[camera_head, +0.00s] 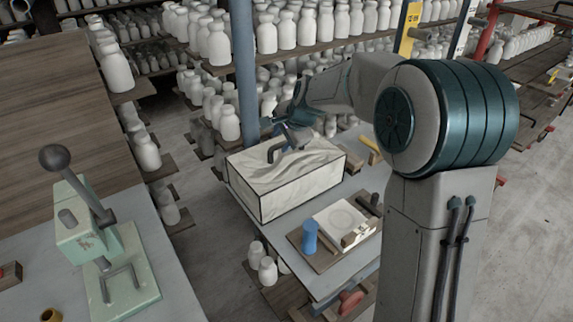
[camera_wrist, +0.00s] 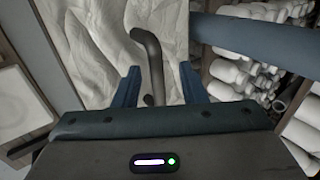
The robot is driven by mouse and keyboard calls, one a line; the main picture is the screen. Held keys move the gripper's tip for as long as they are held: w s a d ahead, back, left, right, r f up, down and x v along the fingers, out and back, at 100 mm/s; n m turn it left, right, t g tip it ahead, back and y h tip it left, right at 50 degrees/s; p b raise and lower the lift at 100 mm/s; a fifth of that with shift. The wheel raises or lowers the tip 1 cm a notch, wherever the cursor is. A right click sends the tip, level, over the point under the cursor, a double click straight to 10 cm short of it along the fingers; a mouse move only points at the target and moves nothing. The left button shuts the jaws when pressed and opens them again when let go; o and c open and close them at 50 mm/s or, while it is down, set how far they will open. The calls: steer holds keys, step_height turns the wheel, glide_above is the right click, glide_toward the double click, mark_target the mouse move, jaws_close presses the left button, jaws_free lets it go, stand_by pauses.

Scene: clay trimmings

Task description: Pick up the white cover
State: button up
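The white cover (camera_head: 285,172) is a box-shaped piece with a creased, cloth-like white surface and dark edges, on the grey table in the head view. A dark bent handle (camera_head: 275,151) stands on its top. My gripper (camera_head: 292,137) is over the cover's top, close to the handle. In the wrist view, the creased white surface (camera_wrist: 85,40) fills the upper left, and the handle (camera_wrist: 152,62) shows between the two blue fingers. My gripper (camera_wrist: 159,72) is open, with gaps visible beside the handle. Whether either finger touches it cannot be told.
A wooden board (camera_head: 318,262) with a white slab and a blue cylinder (camera_head: 310,236) lies in front of the cover. A blue-grey post (camera_head: 244,70) rises behind it. Shelves of white bottles (camera_head: 290,30) stand at the back. A green lever press (camera_head: 100,245) stands left.

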mark_target(279, 145)
steer(key=x, duration=0.4)
steer(key=shift+s+f, duration=0.1)
steer(key=shift+f, duration=0.15)
jaws_close()
